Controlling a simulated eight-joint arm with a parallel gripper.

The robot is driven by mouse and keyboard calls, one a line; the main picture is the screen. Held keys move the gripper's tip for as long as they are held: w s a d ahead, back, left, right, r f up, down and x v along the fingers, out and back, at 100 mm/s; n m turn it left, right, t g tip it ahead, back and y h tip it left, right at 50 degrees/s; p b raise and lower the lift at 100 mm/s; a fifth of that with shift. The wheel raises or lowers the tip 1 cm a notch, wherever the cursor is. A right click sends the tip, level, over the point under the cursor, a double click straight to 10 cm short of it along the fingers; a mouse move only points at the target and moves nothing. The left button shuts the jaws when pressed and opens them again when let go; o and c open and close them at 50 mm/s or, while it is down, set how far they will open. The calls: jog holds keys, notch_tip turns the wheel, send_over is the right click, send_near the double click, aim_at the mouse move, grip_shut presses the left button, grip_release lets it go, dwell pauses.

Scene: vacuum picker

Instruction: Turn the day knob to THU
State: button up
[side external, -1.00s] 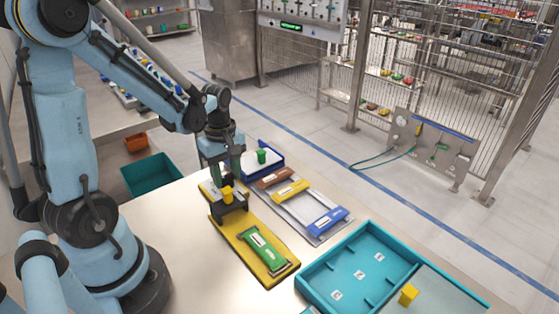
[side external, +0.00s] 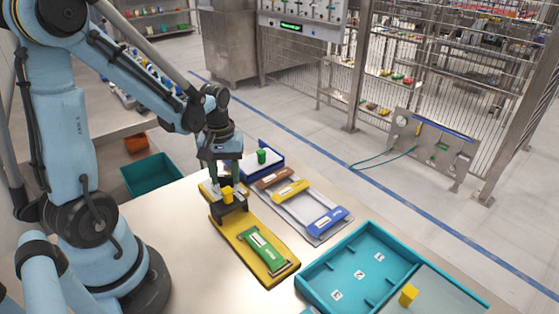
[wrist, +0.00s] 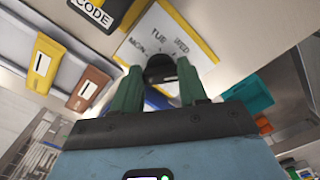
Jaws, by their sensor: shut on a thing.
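The day knob (wrist: 160,62) is a dark round knob on a white dial plate (wrist: 200,50) with a yellow edge. In the wrist view, MON, TUE and WED show printed around its far side; THU is not visible, and I cannot read the knob's pointer. My gripper (wrist: 160,72) is shut on the knob, one green finger on each side.
A yellow board (side external: 228,232) with a green piece (side external: 262,249) lies nearer. A grey tray (side external: 309,231) with coloured pieces is to the right, and a teal tray (side external: 331,268) is at front right.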

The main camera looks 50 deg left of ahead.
aim_at(226, 178)
jog(key=shift+m, duration=0.6)
jog(key=o, duration=1.1)
jog(key=shift+c, duration=0.2)
jog(key=shift+r, duration=0.1)
notch_tip(226, 178, up, 12)
jog(key=shift+m, duration=0.3)
jog(key=d+f+m+t, duration=0.1)
jog(key=d+m+t, duration=0.6)
jog(key=d, duration=0.5)
jog(key=shift+w+d+m, duration=0.15)
jog(key=shift+d+m, duration=0.2)
jog(key=shift+m, duration=0.55)
